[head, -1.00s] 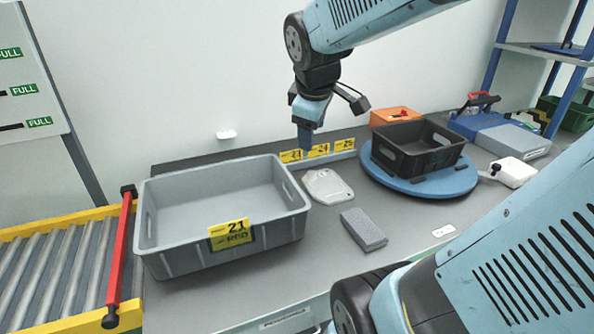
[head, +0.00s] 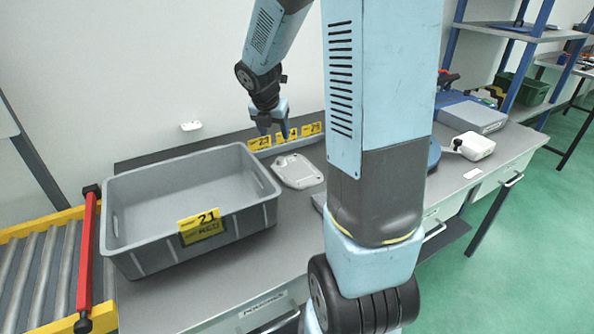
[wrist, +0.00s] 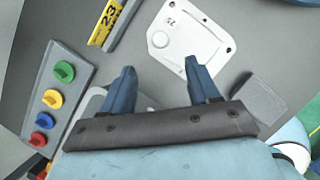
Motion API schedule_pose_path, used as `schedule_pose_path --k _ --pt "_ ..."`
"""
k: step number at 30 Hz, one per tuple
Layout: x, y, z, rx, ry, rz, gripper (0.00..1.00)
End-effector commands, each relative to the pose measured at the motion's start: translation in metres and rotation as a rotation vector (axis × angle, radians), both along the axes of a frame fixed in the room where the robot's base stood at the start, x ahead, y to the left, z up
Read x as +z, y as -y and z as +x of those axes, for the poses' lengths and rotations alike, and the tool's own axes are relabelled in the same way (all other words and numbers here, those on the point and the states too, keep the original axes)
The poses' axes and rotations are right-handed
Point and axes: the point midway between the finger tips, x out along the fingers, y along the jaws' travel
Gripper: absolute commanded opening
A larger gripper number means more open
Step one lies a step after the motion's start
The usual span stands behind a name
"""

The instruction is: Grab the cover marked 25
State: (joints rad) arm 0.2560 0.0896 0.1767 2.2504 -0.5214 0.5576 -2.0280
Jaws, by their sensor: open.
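A pale grey-white cover (head: 297,171) lies flat on the grey workbench, right of the large grey bin. In the wrist view the cover (wrist: 183,42) shows a round boss and a small dark number that looks like 25, though it is tiny and turned. My gripper (head: 275,131) is open and empty, above the back of the bench near the yellow number tags. In the wrist view both fingers of my gripper (wrist: 159,66) are apart, with the cover just beyond their tips and nothing between them.
The grey bin (head: 222,232) with a yellow 21 label stands left of the cover. A grey block (wrist: 258,100) lies beside the cover. A panel with coloured knobs (wrist: 57,95) shows in the wrist view. My arm hides much of the bench's right side.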

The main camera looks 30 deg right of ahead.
Motion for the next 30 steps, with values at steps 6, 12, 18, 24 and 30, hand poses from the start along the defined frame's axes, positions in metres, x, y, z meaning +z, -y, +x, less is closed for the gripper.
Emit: schedule_pose_path --k 6,12,18,24,30 --pt "-0.033 0.009 0.009 -0.001 -0.003 0.001 0.61" --pt "-0.058 0.016 0.016 -0.002 -0.002 0.000 0.61" --pt "-0.070 0.020 0.020 -0.002 -0.001 0.001 0.61" --pt "-0.084 0.023 0.022 -0.004 -0.003 0.001 0.61" --pt "-0.108 0.028 0.028 -0.004 -0.003 0.002 0.61"
